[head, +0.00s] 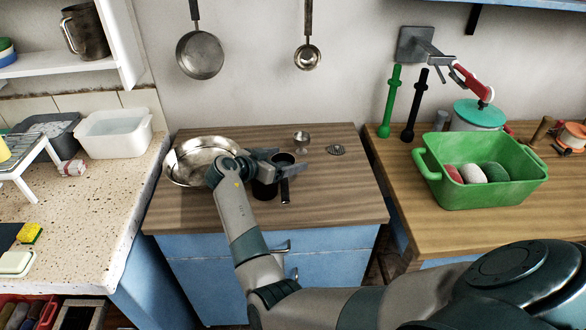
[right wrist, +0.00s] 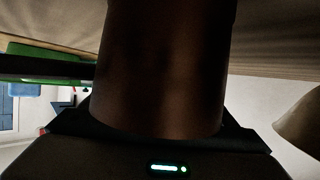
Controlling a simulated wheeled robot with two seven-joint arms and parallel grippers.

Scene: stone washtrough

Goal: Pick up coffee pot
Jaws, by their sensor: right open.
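The coffee pot (head: 264,189) is a small dark pot on the brown wooden counter, with a black handle pointing to the front. In the right wrist view the pot's dark brown wall (right wrist: 160,70) fills the middle, very close to the open gripper. Whether the fingers touch it cannot be told. My left gripper is not in view.
A metal basin (head: 180,172) sits just left of my right gripper. A small metal cup (head: 302,137) and a round drain grate (head: 336,150) are behind and to the right. A green tub (head: 485,190) stands on the right counter. The counter's right front is clear.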

